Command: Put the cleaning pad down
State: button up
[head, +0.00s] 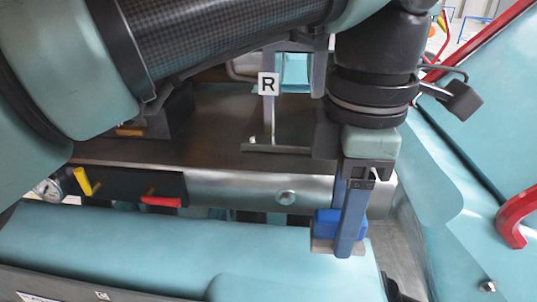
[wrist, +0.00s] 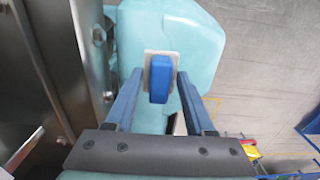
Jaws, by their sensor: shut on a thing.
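The cleaning pad has a blue block-like grip (head: 326,222) on a flat grey-beige plate (head: 322,246). In the wrist view the blue grip (wrist: 160,80) sits between the two blue fingers, with the plate (wrist: 149,62) showing around it. In the head view the near finger hides part of the pad. The pad is over or near the teal bodywork; I cannot tell whether it touches it.
A steel bench-like deck (head: 220,130) with a bracket marked "R" (head: 268,83) stands behind the gripper. A yellow lever (head: 82,181), a red lever (head: 161,202) and a gauge (head: 48,190) are at left. Teal bodywork (head: 150,245) lies in front. Red rails (head: 515,215) are at right.

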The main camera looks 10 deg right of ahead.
aim_at(329, 268)
notch_tip(329, 268, down, 2)
jog(key=shift+w+f+b, duration=0.15)
jog(key=shift+b, duration=0.2)
jog(key=shift+f+b, duration=1.3)
jog(key=shift+f, duration=0.35)
jog(key=shift+f, duration=0.1)
jog(key=shift+f, duration=0.15)
jog(key=o, duration=1.2)
notch_tip(329, 268, up, 13)
jog(key=p, duration=0.9)
jog(key=shift+f+p, duration=0.2)
jog(key=shift+p, duration=0.1)
